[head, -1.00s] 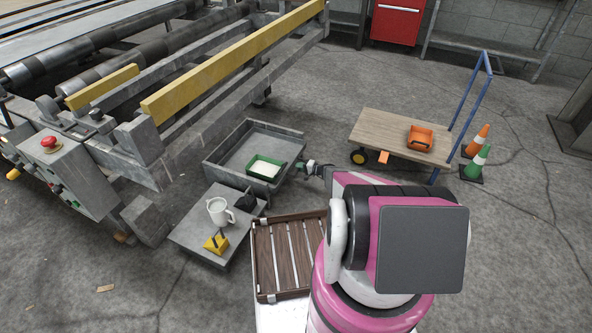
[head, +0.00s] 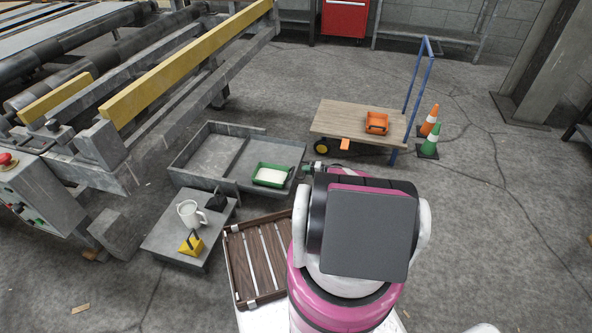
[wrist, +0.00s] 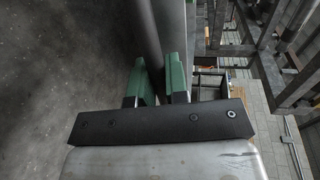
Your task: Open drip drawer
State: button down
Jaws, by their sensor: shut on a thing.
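The drip drawer is the shallow grey metal tray (head: 283,150) beside the roller machine. It stands out to the right from a grey pan-like part (head: 205,157), with a seam between them. A green tray with white contents (head: 270,175) sits in its front right corner. My gripper (head: 309,168) is at the drawer's right end, partly hidden by my arm in the head view. In the wrist view its green fingers (wrist: 159,76) are shut on a grey metal edge or bar (wrist: 167,35), which appears to belong to the drawer. The exact grip is hard to make out.
A low grey table (head: 165,237) holds a white jug (head: 189,213), a yellow object (head: 190,246) and a dark object. A wooden flatbed cart (head: 345,118) with an orange bin (head: 376,123) stands beyond my gripper. Two cones stand right of it. Floor at right is clear.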

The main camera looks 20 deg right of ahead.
jog(key=shift+f+v, duration=0.15)
jog(key=shift+v, duration=0.5)
jog(key=shift+f+v, duration=0.1)
jog(key=shift+v, duration=0.55)
jog(key=c, duration=1.2)
grip_release()
jog(key=shift+o, duration=0.2)
jog(key=shift+d, duration=0.1)
jog(key=v, duration=1)
jog(key=shift+s+d, duration=0.2)
jog(key=shift+d, duration=0.05)
jog(key=shift+r, duration=0.1)
